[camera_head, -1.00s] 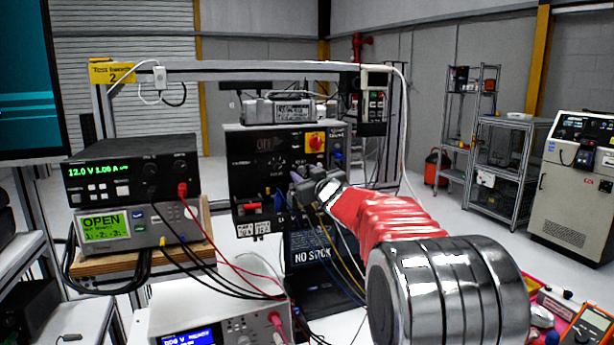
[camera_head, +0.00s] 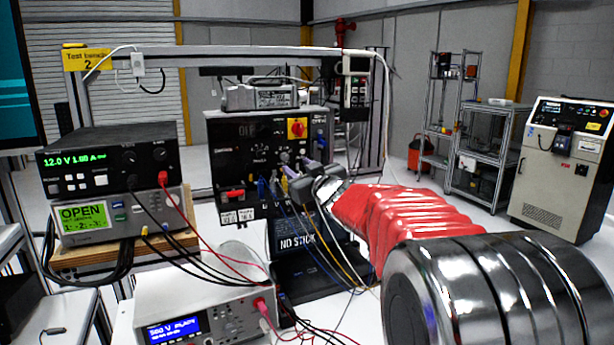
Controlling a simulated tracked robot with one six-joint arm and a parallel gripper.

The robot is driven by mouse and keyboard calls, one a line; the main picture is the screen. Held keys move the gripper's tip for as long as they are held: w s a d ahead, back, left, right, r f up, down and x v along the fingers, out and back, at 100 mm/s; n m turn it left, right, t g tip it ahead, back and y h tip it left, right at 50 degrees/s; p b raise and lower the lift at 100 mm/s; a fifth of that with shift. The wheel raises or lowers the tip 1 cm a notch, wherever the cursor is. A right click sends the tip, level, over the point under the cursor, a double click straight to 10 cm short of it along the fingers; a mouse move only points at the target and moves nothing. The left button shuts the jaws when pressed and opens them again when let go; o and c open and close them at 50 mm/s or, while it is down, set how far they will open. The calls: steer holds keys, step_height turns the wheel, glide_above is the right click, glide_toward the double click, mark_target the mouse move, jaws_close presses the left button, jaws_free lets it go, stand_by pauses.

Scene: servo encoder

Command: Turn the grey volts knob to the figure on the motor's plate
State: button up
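The black test box (camera_head: 222,160) stands behind the bench centre with dials, a red-and-yellow switch (camera_head: 297,128) and cable sockets. A small greyish knob (camera_head: 284,157) shows on its lower right face; its lettering is too small to read, so I cannot tell whether it is the volts knob. A grey metal unit with a pale plate (camera_head: 275,98), possibly the motor, sits on the box; the plate's figures are unreadable. My gripper (camera_head: 309,176), on the red-sleeved arm, is in front of the box's lower right, right of that knob. Its finger gap is unclear.
Blue, yellow and white cables (camera_head: 290,205) hang below my gripper. A supply (camera_head: 110,160) reading 12.0 V sits on a meter (camera_head: 120,212) showing OPEN at left. A white instrument (camera_head: 205,295) stands in front.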

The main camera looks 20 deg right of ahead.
steer(key=s, duration=0.5)
steer(key=shift+s, duration=0.15)
stand_by(0.4)
